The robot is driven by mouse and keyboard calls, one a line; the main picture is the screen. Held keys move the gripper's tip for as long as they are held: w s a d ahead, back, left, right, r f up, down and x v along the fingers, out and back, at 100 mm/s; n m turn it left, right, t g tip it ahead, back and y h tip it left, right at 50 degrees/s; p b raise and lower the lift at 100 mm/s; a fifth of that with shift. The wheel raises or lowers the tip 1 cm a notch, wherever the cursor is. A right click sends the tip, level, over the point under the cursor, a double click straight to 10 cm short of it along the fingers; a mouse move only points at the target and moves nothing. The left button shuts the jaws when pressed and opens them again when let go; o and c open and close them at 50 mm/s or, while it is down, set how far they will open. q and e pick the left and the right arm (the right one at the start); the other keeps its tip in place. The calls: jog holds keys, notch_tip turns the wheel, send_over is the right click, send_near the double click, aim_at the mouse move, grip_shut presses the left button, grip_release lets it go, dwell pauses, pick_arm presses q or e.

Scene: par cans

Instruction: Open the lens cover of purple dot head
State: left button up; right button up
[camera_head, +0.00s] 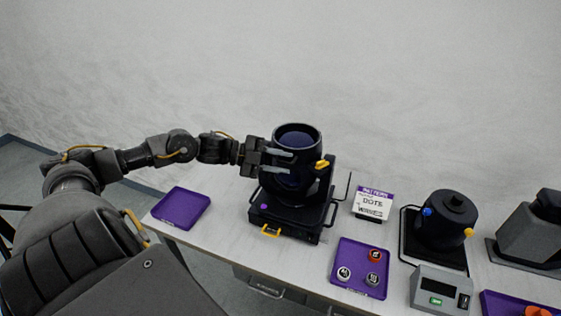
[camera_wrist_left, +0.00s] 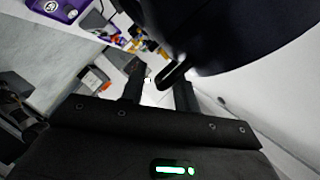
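The purple dot head (camera_head: 284,181) is a black can tilted upward on a black base (camera_head: 290,228) with a purple dot and a yellow handle. A dark bluish round face (camera_head: 298,140) shows inside its rim; I cannot tell whether this is lens or cover. My left gripper (camera_head: 291,162) reaches in from the left, its two fingers apart in front of the can's side. In the left wrist view, the open fingers (camera_wrist_left: 159,88) have a dark slotted tab (camera_wrist_left: 172,75) near or between them, under a large dark round body (camera_wrist_left: 225,30). Contact is unclear. My right gripper is out of view.
An empty purple tray (camera_head: 181,208) lies left.

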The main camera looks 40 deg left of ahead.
pick_arm(q)
jog(key=shift+f, duration=0.1)
grip_shut()
